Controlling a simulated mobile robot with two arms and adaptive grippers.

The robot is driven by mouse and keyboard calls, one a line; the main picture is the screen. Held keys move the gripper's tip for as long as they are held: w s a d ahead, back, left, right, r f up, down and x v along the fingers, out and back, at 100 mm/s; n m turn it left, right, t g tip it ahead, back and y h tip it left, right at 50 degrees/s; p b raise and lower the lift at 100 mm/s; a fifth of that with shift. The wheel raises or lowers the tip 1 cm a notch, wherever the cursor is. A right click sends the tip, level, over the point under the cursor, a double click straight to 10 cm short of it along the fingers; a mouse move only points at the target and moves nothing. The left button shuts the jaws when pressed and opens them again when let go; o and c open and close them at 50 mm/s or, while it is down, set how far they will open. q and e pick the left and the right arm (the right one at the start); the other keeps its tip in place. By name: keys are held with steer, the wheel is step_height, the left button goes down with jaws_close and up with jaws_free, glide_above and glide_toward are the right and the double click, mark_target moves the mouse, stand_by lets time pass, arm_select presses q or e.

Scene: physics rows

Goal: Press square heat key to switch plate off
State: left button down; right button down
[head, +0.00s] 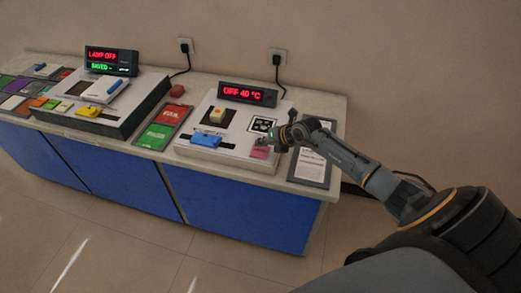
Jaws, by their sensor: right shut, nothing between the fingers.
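The hot-plate unit (190,151) is a pale box on the right part of the counter. Its display (248,94) reads "OFF 40 °C" in red. On its top are a cream block (217,115) on a dark patch, a blue piece (206,140), a black-and-white marker (262,125) and a pink key (259,153) near the front right. I cannot tell for sure which is the square heat key. My right gripper (264,142) is shut and empty, just at or above the pink key; contact is unclear. My left gripper is out of view.
A second unit (130,112) stands at left, its display (110,60) reading "LAMP OFF" and "SAVED". Red (173,114) and green (155,136) panels lie between the units. A framed sheet (311,167) lies right, beneath my arm. Cables run to wall sockets.

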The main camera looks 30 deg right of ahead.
mark_target(262, 152)
step_height(262, 152, up, 6)
steer(key=p, duration=0.5)
steer(key=shift+f, duration=0.1)
